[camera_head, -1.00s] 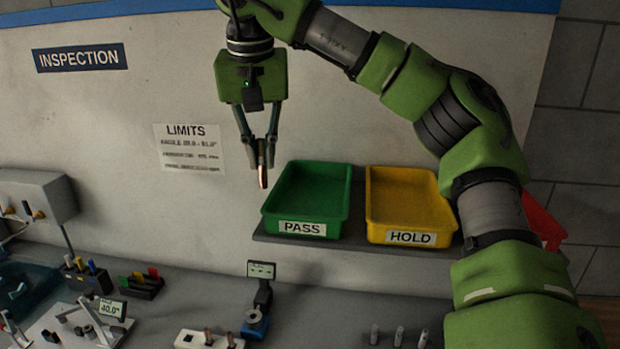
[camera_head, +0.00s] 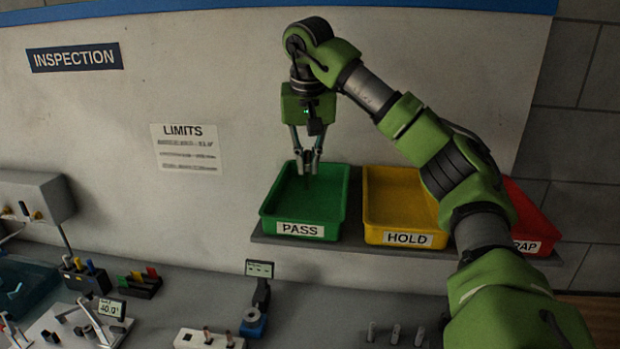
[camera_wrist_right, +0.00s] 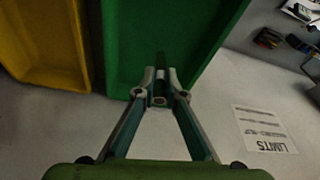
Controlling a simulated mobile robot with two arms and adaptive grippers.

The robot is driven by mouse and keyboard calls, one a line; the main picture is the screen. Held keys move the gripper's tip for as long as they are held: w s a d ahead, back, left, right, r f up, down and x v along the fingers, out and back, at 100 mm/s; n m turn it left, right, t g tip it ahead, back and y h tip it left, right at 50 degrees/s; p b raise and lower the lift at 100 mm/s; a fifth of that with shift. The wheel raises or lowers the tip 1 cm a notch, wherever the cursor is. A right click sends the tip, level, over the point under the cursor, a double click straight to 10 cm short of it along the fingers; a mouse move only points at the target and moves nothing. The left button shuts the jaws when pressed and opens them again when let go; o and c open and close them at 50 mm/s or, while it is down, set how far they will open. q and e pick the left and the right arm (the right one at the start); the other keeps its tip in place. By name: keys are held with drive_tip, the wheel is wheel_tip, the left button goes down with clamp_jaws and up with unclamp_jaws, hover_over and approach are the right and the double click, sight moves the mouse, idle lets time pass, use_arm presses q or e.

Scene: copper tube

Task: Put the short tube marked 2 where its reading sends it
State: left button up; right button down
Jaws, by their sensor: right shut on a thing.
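My right gripper (camera_head: 307,168) is over the green PASS bin (camera_head: 300,229), near the bin's back part, pointing down. It is shut on a short tube (camera_wrist_right: 159,100), seen nearly end-on between the fingertips in the right wrist view. The tube looks dark there, and its number cannot be read. The PASS bin's inside looks empty in the head view. The yellow HOLD bin (camera_head: 407,239) is to its right. A red bin (camera_head: 530,246), its label partly hidden by my arm and ending in "AP", is further right. My left gripper is not in view.
The bins stand on a grey shelf (camera_head: 350,245) at the wall. A LIMITS sheet (camera_head: 186,149) hangs left of them. Below on the bench are a blue gauge with a display (camera_head: 260,269), a white block with copper tubes (camera_head: 208,339), and a fixture with a display reading about 40.0 (camera_head: 110,308).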

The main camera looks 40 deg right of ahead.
sight(310, 181)
drive_tip(key=shift+d+f, duration=0.2)
drive_tip(key=shift+f, duration=0.05)
drive_tip(key=p+x, duration=0.1)
drive_tip(key=x, duration=0.1)
drive_tip(key=shift+s+d+f+p, duration=0.15)
drive_tip(key=shift+s+f+p, duration=0.05)
drive_tip(key=shift+f+p, duration=0.2)
drive_tip(key=shift+f, duration=0.3)
drive_tip(key=shift+f, duration=0.2)
drive_tip(key=c, duration=2.1)
unclamp_jaws()
